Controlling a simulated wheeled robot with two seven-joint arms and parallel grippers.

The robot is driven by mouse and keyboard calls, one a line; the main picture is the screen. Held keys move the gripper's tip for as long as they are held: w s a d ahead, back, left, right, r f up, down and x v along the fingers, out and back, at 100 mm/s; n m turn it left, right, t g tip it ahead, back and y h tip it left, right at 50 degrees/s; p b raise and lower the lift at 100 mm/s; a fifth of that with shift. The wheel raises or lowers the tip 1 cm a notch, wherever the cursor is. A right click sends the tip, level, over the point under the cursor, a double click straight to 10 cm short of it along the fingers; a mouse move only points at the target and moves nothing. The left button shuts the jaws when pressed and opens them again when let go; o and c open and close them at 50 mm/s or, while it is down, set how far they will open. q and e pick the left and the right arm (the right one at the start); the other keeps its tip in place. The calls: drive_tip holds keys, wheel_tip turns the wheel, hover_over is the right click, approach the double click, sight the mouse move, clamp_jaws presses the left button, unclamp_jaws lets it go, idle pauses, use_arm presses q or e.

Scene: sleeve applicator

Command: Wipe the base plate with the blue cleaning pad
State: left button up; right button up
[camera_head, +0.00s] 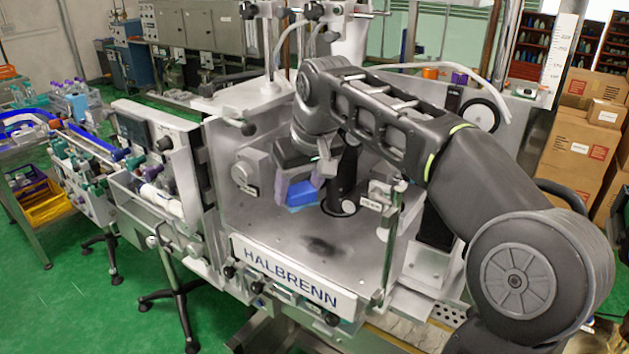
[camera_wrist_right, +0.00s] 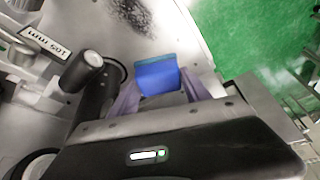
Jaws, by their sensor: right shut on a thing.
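The blue cleaning pad (camera_head: 301,195) is held between the purple-grey fingers of my right gripper (camera_head: 298,186). In the right wrist view the pad (camera_wrist_right: 157,79) sits between both fingertips of the gripper (camera_wrist_right: 160,88). The grey metal base plate (camera_head: 270,230) lies inside the machine, behind the HALBRENN front label. A dark smudge (camera_head: 319,246) marks the plate in front and to the right of the pad; it also shows in the right wrist view (camera_wrist_right: 128,14). I cannot tell whether the pad touches the plate. My left gripper is not in view.
A black post (camera_head: 341,170) rises from the plate close to the right of the pad; it also shows in the wrist view (camera_wrist_right: 92,72). A clear upright guard (camera_head: 391,245) stands at the plate's right edge. The front label (camera_head: 285,275) borders the plate.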

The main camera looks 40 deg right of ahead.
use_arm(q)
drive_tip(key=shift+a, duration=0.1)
use_arm(e)
drive_tip(key=shift+a, duration=0.15)
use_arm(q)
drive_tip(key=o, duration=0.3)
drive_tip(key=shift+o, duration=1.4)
use_arm(e)
drive_tip(key=shift+f, duration=2.95)
